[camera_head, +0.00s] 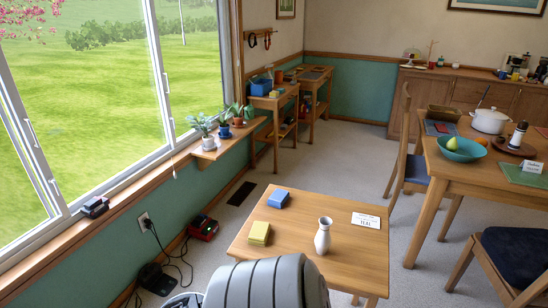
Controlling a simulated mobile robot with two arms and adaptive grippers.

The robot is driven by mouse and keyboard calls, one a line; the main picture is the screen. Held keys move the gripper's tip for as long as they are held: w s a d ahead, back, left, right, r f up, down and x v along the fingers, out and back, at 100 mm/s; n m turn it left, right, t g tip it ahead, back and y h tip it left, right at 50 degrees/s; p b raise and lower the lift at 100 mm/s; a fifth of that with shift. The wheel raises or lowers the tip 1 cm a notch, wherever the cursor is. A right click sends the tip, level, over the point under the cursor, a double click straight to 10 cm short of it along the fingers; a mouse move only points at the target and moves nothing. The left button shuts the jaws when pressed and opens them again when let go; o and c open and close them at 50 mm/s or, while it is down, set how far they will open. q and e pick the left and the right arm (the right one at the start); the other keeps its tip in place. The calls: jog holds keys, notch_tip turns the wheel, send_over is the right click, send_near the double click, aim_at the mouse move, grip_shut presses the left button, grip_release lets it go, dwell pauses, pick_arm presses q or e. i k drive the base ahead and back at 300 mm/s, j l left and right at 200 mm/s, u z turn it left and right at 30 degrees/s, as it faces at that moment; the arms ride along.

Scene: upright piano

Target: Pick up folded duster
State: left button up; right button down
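A small wooden table (300,235) stands in front of me. A yellow block-shaped item (259,233), which looks like a folded cloth, lies near its left edge. A similar blue item (278,199) lies behind it, near the far left corner. Either could be the folded duster; I cannot tell which from this view. The two lie apart, and nothing touches them. Neither of my grippers is in view.
A white vase (323,236) and a printed card (366,221) stand on the same table. A larger table (470,178) with a teal bowl (462,150) and white pot (490,120) is at right. Potted plants (222,125) line the window shelf. A red device (203,228) sits on the floor.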

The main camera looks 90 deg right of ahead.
aim_at(259, 234)
jog(key=l+z, duration=0.1)
jog(key=z, duration=2.5)
